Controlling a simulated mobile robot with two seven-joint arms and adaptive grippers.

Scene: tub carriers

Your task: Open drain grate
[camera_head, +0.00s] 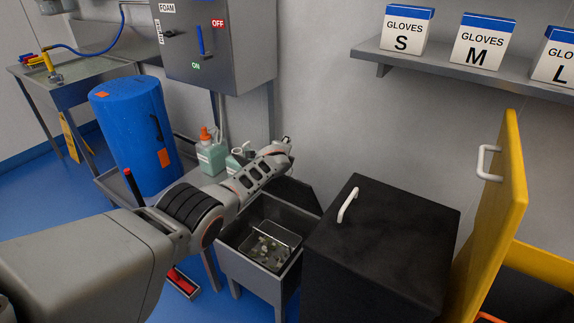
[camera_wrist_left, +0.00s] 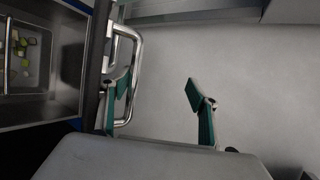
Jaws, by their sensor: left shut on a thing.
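The drain grate (camera_head: 296,192) is a dark panel tilted up at the back right of the grey floor-standing basin (camera_head: 250,280). In the left wrist view its edge runs down the left side, with a bright metal U-shaped handle (camera_wrist_left: 135,50) on it. My left gripper (camera_wrist_left: 155,95) has green-padded fingers. One finger is at the handle; the other shows to the right, against the wall. In the head view my left wrist reaches over the basin, and the fingertips are mostly hidden. My right gripper is not in view.
A black cabinet (camera_head: 390,215) with a white handle stands right of the basin, and a yellow door (camera_head: 503,190) stands open beyond it. A blue drum (camera_head: 132,125) and bottles (camera_head: 211,157) stand behind my arm. A glove shelf (camera_head: 470,68) overhangs at upper right.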

